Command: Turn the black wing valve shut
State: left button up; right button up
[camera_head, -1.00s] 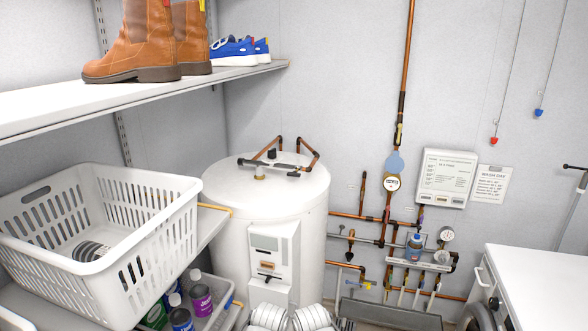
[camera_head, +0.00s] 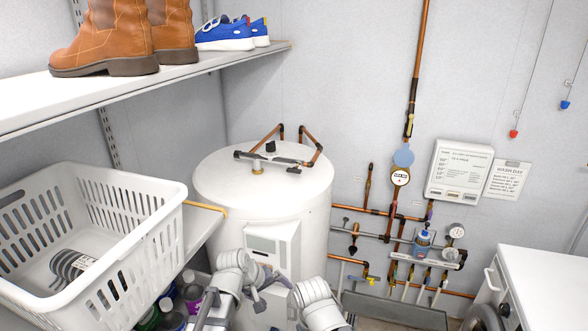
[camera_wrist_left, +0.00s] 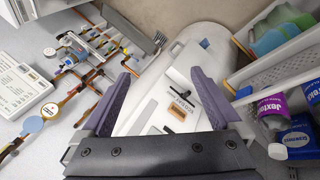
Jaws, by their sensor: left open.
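A small dark fitting that looks like the black wing valve (camera_head: 354,241) sits on the copper pipework right of the white tank, in the head view; its wings are too small to make out clearly. My left gripper (camera_head: 264,277) is low in front of the tank's panel, left of and apart from that pipework. In the left wrist view its purple fingers (camera_wrist_left: 160,77) are spread with nothing held, and the tank's panel shows between them. The pipework lies left of the fingers there.
The white tank (camera_head: 262,185) stands left of the pipes. A white basket (camera_head: 150,235) and bottles (camera_wrist_left: 272,106) are on the left shelving. A white appliance (camera_head: 545,280) stands right.

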pick_arm(q)
jog(key=w+d+r+n+t+h, duration=0.35)
jog(key=w+r+n, duration=0.2)
jog(key=w, duration=0.45)
jog(key=n+t+y, duration=0.2)
jog(key=n+t, duration=0.7)
jog(key=n, duration=1.2)
send_near(293, 172)
jog(key=shift+w+d+f+m+h, duration=0.15)
jog(key=shift+w+d+f, duration=0.05)
jog(key=shift+w+d, duration=0.3)
jog(key=shift+w+d+f+m+h, duration=0.1)
jog(key=shift+w+d+f, duration=0.05)
jog(key=shift+w+d, duration=0.35)
jog(key=shift+w+a+r+n+t+y, duration=0.1)
jog(key=shift+w+a+n+t+y, duration=0.15)
jog(key=shift+n, duration=0.3)
jog(key=shift+w+a+r+n+t+y, duration=0.15)
jog(key=shift+w+n, duration=0.1)
jog(key=shift+n, duration=0.3)
jog(key=shift+x, duration=3.95)
jog(key=shift+f, duration=0.1)
jog(key=shift+s, duration=0.1)
